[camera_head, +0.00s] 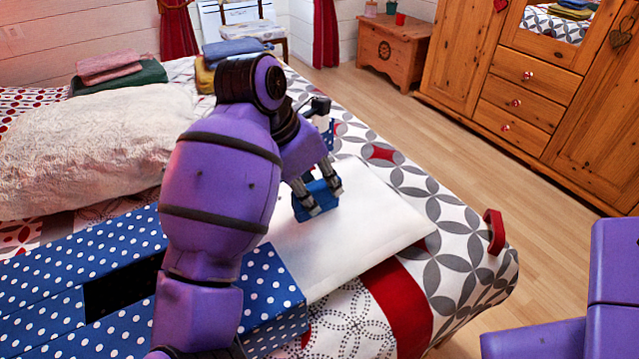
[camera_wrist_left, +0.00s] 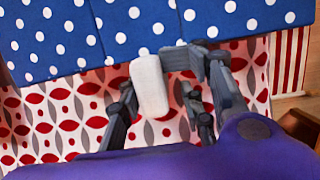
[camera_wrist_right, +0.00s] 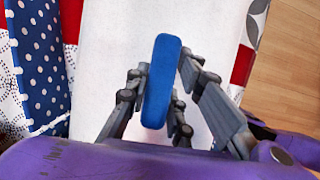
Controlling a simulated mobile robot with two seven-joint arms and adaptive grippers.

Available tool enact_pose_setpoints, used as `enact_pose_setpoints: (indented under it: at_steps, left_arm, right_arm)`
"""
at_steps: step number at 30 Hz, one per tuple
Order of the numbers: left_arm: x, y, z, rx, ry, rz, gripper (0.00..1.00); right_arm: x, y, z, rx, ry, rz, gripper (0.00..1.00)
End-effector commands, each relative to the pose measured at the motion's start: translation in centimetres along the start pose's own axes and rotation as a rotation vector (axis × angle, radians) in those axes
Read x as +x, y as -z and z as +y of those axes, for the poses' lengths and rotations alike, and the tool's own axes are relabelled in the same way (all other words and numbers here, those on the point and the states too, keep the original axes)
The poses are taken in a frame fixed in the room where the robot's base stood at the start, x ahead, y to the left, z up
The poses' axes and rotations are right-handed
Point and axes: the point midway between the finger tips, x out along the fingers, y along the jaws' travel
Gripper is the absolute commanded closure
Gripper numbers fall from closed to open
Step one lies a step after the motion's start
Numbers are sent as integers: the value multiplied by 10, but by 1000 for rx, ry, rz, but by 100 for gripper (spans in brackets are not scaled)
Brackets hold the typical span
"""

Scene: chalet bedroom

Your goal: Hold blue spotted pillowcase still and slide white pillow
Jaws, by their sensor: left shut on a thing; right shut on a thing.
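The blue spotted pillowcase (camera_head: 60,260) lies flat on the bed, at the lower left of the head view. The flat white pillow (camera_head: 375,215) lies to its right. My arm hides part of where they meet, so I cannot tell how far one is inside the other. My right gripper (camera_head: 325,198) is shut on a blue tab (camera_wrist_right: 162,80) on the white pillow. In the left wrist view, my left gripper (camera_wrist_left: 158,105) is shut on a white tab (camera_wrist_left: 150,85) at the pillowcase's (camera_wrist_left: 60,35) edge. I cannot make out the left gripper in the head view.
A fluffy cream pillow (camera_head: 80,150) and folded cloths (camera_head: 110,72) lie farther back on the bed. A red tab-like piece (camera_head: 493,230) stands at the bed's right edge. Wooden floor (camera_head: 400,130) separates the bed from the wardrobe (camera_head: 570,110).

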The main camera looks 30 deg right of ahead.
Motion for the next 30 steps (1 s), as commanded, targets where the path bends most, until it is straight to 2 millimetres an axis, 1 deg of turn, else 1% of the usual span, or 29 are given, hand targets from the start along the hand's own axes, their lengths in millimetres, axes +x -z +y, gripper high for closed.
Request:
enact_pose_setpoints:
  at_steps: [1, 4, 15, 24, 25, 29, 30]
  left_arm:
    - [3, -2, -1, 0, 5, -6, 90]
    - [3, -2, -1, 0, 4, -6, 90]
    - [3, -2, -1, 1, 4, -8, 90]
    - [2, -3, -1, 2, 4, -9, 90]
    - [2, -3, -1, 2, 4, -9, 90]
    - [2, -2, -1, 1, 3, -8, 90]
    - [2, -2, -1, 1, 3, -7, 90]
  right_arm:
    - [3, 4, -1, -7, 7, 9, 100]
    - [2, 8, -1, -8, 8, 9, 100]
    - [-11, 38, 0, -7, 9, 8, 100]
    - [-12, 42, -1, -6, 10, 11, 100]
    - [-12, 42, -1, -6, 10, 12, 75]
    - [-13, 41, 0, -4, 8, 8, 58]
    - [-13, 40, 0, -3, 7, 7, 57]
